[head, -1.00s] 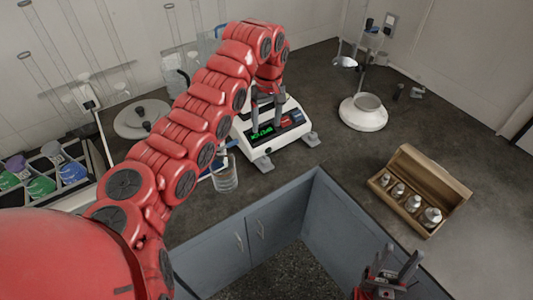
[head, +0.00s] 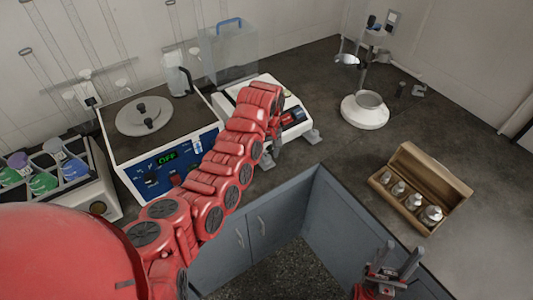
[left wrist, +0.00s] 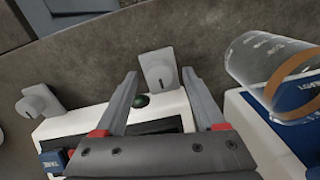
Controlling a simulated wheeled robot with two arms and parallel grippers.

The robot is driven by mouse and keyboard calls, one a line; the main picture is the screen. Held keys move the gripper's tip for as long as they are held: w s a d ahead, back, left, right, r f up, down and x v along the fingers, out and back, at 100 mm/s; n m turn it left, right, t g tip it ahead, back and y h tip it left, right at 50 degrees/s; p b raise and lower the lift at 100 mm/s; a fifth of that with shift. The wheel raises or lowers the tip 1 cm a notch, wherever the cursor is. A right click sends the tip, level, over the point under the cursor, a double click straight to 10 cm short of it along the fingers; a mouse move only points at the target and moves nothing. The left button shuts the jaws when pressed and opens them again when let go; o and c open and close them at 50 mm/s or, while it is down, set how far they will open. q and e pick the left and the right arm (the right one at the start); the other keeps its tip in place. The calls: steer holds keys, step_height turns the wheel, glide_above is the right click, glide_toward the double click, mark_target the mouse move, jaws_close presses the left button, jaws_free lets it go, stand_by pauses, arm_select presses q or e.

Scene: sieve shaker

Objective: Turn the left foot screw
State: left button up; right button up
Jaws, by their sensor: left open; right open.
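The white balance (head: 307,126) stands on the dark counter, partly hidden by my left arm in the head view. In the left wrist view its two front feet show as grey plates with knobs. The left foot screw (left wrist: 158,70) is near the beaker side, and the right foot screw (left wrist: 38,103) is at the far left. My left gripper (left wrist: 160,73) is open, pointing down, with its fingers on either side of the left foot screw's knob; I cannot tell if they touch it. A green bubble level (left wrist: 142,100) sits between the fingers. My right gripper (head: 400,252) is open and empty.
A glass beaker (left wrist: 268,72) stands close beside the left gripper. The blue-fronted machine (head: 160,165) with a round plate is to the left. A stand with a white base (head: 364,112) and a wooden box of weights (head: 440,180) are right. Counter between them is clear.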

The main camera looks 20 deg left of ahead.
arm_select(q)
steer(key=shift+f, duration=0.15)
jaws_close()
stand_by(0.4)
steer(key=shift+d+f+n+b, duration=0.1)
steer(key=shift+n+b, duration=0.55)
steer(key=shift+n, duration=0.15)
steer(key=n, duration=0.2)
steer(key=shift+n, duration=0.3)
steer(key=n, duration=0.5)
steer(key=n+p, duration=0.1)
steer(key=n, duration=0.5)
steer(key=shift+h, duration=0.3)
steer(key=shift+n, duration=0.4)
